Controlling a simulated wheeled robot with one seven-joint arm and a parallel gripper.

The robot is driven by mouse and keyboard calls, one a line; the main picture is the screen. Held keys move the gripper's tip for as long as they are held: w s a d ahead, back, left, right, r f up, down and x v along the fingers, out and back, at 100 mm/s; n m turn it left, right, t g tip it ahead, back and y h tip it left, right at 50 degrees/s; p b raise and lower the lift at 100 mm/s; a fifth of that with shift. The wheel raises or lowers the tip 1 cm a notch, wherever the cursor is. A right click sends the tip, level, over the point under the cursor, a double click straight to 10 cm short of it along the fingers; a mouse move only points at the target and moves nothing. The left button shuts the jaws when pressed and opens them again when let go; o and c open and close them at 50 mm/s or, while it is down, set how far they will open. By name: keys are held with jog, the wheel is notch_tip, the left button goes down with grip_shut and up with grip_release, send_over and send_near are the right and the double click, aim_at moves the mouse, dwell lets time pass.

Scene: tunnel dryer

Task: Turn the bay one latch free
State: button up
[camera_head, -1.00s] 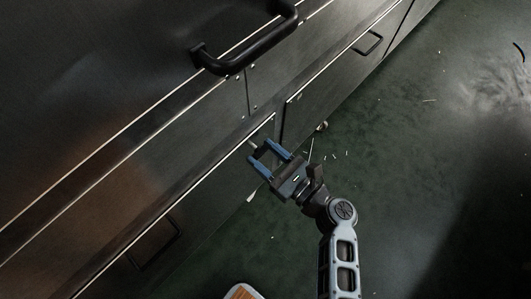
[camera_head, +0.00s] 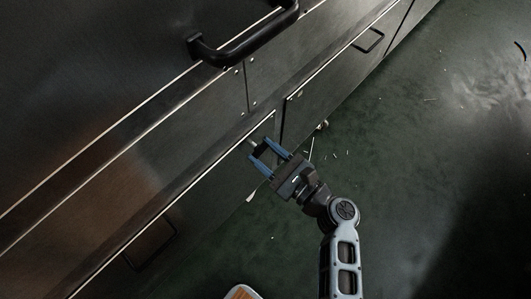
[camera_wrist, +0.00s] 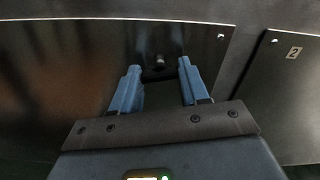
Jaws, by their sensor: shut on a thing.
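The bay one latch (camera_wrist: 158,70) is a small dark piece with a round pin, near the top edge of the dark lower panel (camera_wrist: 75,75). In the wrist view it sits between the two blue fingers of my gripper (camera_wrist: 158,84). My gripper also shows in the head view (camera_head: 264,154), against the panel's upper right end. Its fingers stand apart with the latch held between them. In the head view the fingers mostly hide the latch, and its exact angle is hard to tell.
A panel marked 2 (camera_wrist: 292,95) adjoins on the right, across a narrow gap. A large black bar handle (camera_head: 245,45) juts out above. A thin pull handle (camera_head: 155,248) sits on the lower left panel. The green floor (camera_head: 430,190) is open at the right.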

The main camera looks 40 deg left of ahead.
jog(key=shift+f+n+b, duration=0.1)
jog(key=shift+n+b, duration=5.55)
jog(key=shift+n, duration=1.95)
jog(key=o, duration=1.1)
jog(key=shift+c, duration=0.2)
jog(key=shift+d, duration=0.1)
jog(key=d+p, duration=0.2)
jog(key=d, duration=0.5)
jog(key=shift+s+d, duration=0.3)
jog(key=shift+s, duration=0.05)
